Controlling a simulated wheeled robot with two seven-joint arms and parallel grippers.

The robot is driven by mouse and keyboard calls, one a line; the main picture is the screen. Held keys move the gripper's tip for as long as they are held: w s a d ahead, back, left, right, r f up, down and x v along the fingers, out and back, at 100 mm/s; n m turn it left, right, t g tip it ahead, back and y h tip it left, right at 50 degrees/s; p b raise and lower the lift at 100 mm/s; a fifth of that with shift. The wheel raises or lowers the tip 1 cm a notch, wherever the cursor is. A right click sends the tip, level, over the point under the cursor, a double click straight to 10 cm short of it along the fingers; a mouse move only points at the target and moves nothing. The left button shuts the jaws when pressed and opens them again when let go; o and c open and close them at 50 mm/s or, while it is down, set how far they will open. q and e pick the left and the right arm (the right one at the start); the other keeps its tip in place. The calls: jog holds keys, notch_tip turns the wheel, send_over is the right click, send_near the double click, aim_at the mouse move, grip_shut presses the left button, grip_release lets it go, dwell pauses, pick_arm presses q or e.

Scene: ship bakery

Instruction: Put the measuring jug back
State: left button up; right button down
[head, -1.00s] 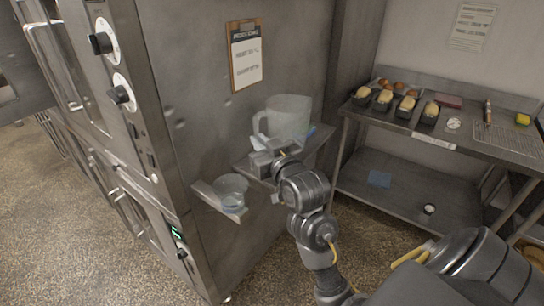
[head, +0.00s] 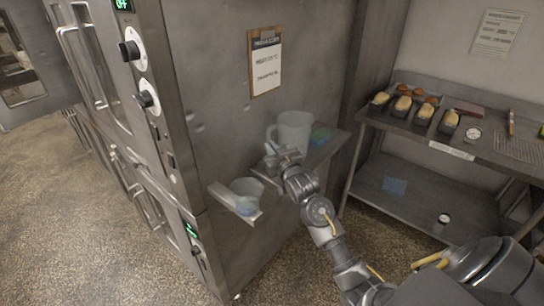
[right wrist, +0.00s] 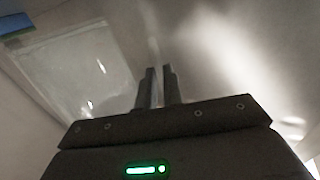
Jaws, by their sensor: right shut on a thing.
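The measuring jug (head: 293,131) is a large, pale, see-through jug with its handle on the left. It is upright at the wall shelf (head: 318,156) on the oven's side; I cannot tell whether its base touches the shelf. My right gripper (head: 271,157) is at the jug's handle side and shut on the jug. In the right wrist view its two fingers (right wrist: 156,88) are close together with a thin strip between them, and a see-through surface fills the upper left. The exact grip is too small to see in the head view. My left gripper is not in view.
A smaller clear container (head: 246,194) stands on a lower-left bracket shelf (head: 227,195). A clipboard (head: 265,63) hangs above. A steel table (head: 480,150) with bread tins is at the right.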

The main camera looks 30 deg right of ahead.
jog(key=f, duration=0.1)
jog(key=f+p, duration=0.1)
jog(key=shift+w+d+f, duration=0.1)
jog(key=shift+w+f, duration=0.15)
jog(key=shift+f, duration=0.55)
jog(key=shift+f, duration=0.2)
jog(key=c, duration=1.6)
grip_release()
jog(key=shift+o, duration=0.3)
